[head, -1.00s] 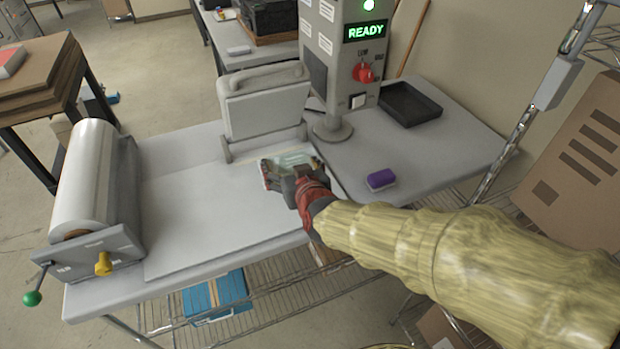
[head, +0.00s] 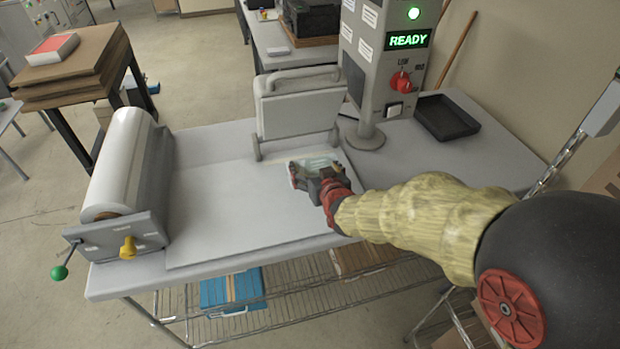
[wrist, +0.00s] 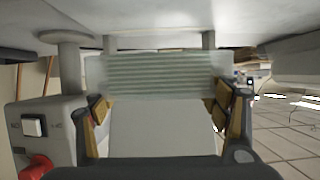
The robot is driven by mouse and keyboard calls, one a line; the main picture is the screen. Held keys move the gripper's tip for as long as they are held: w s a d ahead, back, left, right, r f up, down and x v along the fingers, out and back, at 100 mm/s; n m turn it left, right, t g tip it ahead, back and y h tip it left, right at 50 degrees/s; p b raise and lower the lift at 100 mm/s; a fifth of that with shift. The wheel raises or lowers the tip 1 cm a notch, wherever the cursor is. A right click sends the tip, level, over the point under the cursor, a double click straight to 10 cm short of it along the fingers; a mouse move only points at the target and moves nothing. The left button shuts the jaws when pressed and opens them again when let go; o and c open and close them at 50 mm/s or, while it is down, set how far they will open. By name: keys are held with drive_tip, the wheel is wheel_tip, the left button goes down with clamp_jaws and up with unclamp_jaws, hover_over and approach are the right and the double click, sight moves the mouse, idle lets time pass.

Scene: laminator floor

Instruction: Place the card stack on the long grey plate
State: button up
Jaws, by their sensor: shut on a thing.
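The card stack (head: 322,163) is a pale, greenish, see-through stack. My gripper (head: 306,176) is shut on it over the right back part of the long grey plate (head: 215,220). In the wrist view the card stack (wrist: 160,73) shows as a striped, layered block between the two fingers of my gripper (wrist: 160,100). The plate is a flat, pale grey sheet on the table, bare over its left and middle parts. I cannot tell whether the stack touches the plate or is held just above it.
A film roll (head: 117,165) on a stand with green and yellow knobs is left. A grey hinged press (head: 297,105) stands behind the plate. A control column (head: 385,80) reading READY and a black tray (head: 446,117) stand right. My arm covers the table's right front.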

drive_tip(key=w+f, duration=0.1)
drive_tip(key=f, duration=0.1)
drive_tip(key=w+f, duration=0.2)
drive_tip(key=w+a+f, duration=0.1)
drive_tip(key=w+f, duration=0.1)
drive_tip(key=shift+b, duration=0.3)
drive_tip(key=shift+f, duration=1.45)
drive_tip(key=shift+f+b, duration=0.15)
drive_tip(key=shift+b, duration=0.15)
drive_tip(key=o, duration=1.4)
drive_tip(key=shift+s, duration=0.1)
